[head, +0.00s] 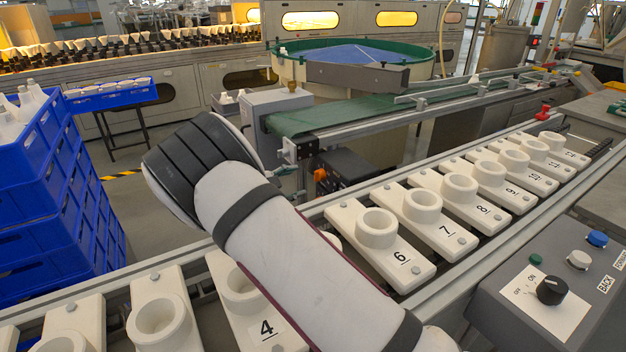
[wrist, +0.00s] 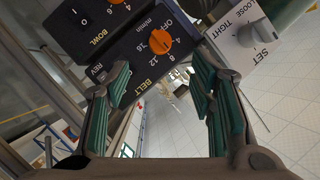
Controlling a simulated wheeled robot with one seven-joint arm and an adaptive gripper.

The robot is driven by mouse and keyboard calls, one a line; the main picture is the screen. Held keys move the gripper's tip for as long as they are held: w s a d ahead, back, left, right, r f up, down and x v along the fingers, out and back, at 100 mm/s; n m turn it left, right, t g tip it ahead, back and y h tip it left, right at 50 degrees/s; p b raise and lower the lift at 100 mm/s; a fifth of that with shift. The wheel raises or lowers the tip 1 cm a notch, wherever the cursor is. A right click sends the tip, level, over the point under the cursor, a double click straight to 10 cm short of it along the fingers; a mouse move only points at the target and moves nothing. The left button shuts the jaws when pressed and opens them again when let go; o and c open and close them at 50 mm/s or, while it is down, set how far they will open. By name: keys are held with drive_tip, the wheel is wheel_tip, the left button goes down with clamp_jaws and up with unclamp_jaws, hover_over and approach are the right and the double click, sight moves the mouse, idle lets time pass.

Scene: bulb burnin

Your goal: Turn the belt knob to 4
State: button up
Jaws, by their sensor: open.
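The orange belt knob (wrist: 160,41) sits on a black panel (wrist: 128,48) marked BELT and m/min, with numbers and OFF around it, in the wrist view. The panel appears tilted in this view. I cannot tell which mark the knob points to. My gripper (wrist: 161,78) is open, its two green-padded fingers apart. The knob lies beyond the fingertips, in the gap between them, and nothing is held. In the head view my arm reaches forward and its gripper is hidden.
A second orange knob (wrist: 117,2), marked BOWL, is beside the belt knob, and a grey SET knob (wrist: 246,36) is to the right. In the head view, a green conveyor (head: 340,112) and numbered white fixtures (head: 421,205) lie near my arm; blue crates (head: 50,200) stand left.

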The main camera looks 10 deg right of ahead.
sight(316, 176)
drive_tip(key=b+x, duration=0.2)
drive_tip(key=x, duration=0.8)
drive_tip(key=shift+b, duration=0.4)
drive_tip(key=c, duration=1.2)
